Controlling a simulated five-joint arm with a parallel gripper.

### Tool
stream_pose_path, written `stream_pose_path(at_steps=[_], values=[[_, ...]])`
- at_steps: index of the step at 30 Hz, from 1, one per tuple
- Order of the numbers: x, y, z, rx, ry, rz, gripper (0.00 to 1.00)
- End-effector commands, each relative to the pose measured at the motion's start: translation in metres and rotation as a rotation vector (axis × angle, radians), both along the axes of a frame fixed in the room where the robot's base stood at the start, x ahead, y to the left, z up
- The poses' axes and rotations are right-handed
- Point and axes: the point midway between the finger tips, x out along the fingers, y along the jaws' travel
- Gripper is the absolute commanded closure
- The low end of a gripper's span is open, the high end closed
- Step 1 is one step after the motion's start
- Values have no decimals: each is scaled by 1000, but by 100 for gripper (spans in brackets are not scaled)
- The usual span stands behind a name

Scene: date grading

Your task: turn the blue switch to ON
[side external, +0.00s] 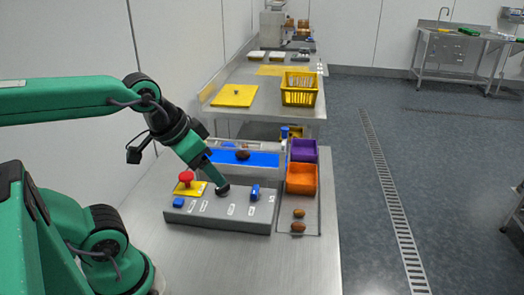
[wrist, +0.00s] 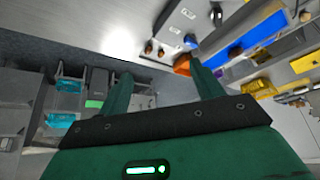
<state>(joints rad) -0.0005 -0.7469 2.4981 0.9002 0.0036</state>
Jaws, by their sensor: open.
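A grey control box (side external: 220,217) stands on the steel table. A blue switch (side external: 255,192) stands up near its right end. It also shows in the wrist view (wrist: 191,42). A second, low blue piece (side external: 178,202) sits at the box's left front. A black knob (side external: 222,190) sits between them. My gripper (side external: 218,181) points down over the box, left of the blue switch and close to the black knob. In the wrist view my gripper (wrist: 162,80) has its two green fingers wide apart with nothing between them. I cannot tell the switch's setting; the labels are too small to read.
A red button (side external: 186,177) on a yellow plate rises at the box's left. Behind the box is a blue belt (side external: 262,159) with a dark date (side external: 242,155). Orange (side external: 302,191) and purple (side external: 304,157) bins stand at the right, with two brown dates (side external: 298,226) in front.

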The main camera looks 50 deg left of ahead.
Motion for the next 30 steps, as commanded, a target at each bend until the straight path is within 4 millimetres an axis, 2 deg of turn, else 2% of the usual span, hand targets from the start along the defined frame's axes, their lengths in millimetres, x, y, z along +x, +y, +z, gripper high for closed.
stream_pose_path(at_steps=[5, 11, 20, 30], values=[[7, 2, 0, 17, 20, -23, 35], [26, 8, 0, 59, 74, -93, 35], [68, 22, -9, 130, 184, -249, 35], [116, 44, -36, 180, 304, -442, 35]])
